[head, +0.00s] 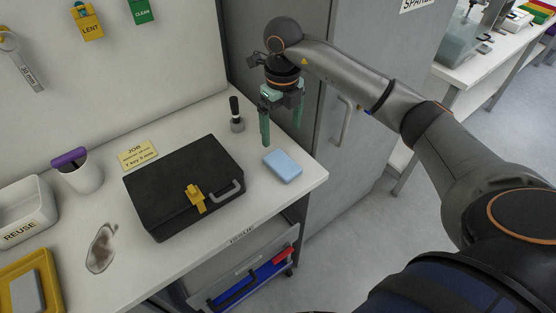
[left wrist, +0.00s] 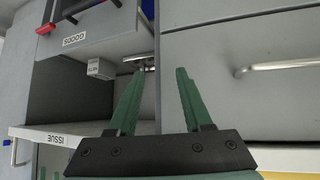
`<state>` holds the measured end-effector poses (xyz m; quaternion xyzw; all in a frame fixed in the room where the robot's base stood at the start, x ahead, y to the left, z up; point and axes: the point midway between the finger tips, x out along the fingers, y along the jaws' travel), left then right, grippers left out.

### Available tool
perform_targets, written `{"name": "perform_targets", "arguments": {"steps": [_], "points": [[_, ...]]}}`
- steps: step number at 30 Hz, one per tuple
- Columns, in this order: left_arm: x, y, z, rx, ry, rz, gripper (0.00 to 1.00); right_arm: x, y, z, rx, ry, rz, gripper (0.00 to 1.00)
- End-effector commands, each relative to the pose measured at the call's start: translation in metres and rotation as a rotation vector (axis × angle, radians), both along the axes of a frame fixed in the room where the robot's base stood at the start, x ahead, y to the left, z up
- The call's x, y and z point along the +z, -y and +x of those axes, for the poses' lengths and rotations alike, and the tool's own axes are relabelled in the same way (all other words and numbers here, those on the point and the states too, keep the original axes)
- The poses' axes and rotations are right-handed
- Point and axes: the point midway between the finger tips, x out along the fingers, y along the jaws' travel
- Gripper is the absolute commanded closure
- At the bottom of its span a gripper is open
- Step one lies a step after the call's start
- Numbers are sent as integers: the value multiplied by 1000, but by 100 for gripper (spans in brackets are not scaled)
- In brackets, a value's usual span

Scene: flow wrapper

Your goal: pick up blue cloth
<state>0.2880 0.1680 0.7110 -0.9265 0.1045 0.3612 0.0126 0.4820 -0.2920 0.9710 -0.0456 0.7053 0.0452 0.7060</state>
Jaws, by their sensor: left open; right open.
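The blue cloth (head: 283,166) is a light blue folded rectangle lying flat on the white worktop, near its right front corner. My right gripper (head: 281,142) is above and just behind the cloth in the head view, with its green fingers pointing down. It is open and empty, and does not touch the cloth. My left gripper (left wrist: 158,98) shows only in the left wrist view, with its green fingers apart and nothing between them. It faces grey cabinet fronts, and the cloth is not in that view.
A black case (head: 184,183) with a yellow tag lies left of the cloth. A white cup (head: 80,173), a REUSE bin (head: 47,228) and a grey smear (head: 101,248) are farther left. A grey cabinet (head: 345,60) borders the worktop at right.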

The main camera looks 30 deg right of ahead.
Motion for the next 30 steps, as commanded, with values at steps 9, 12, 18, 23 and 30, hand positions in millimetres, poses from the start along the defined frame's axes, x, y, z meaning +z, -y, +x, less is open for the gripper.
{"name": "perform_targets", "arguments": {"steps": [9,12,18,23,30], "points": [[4,0,-1,1,-2,0,50,-56,0,-1,0,-7,-1,0],[4,0,-1,1,-3,0,50,-64,0,-1,2,-4,-2,0],[8,0,-1,0,-3,-1,50,-82,2,0,0,-7,-1,0],[10,0,-2,0,-4,-1,50,-107,3,2,1,-5,1,0],[10,0,-2,0,-4,-1,50,-119,4,2,2,-2,1,0]]}}
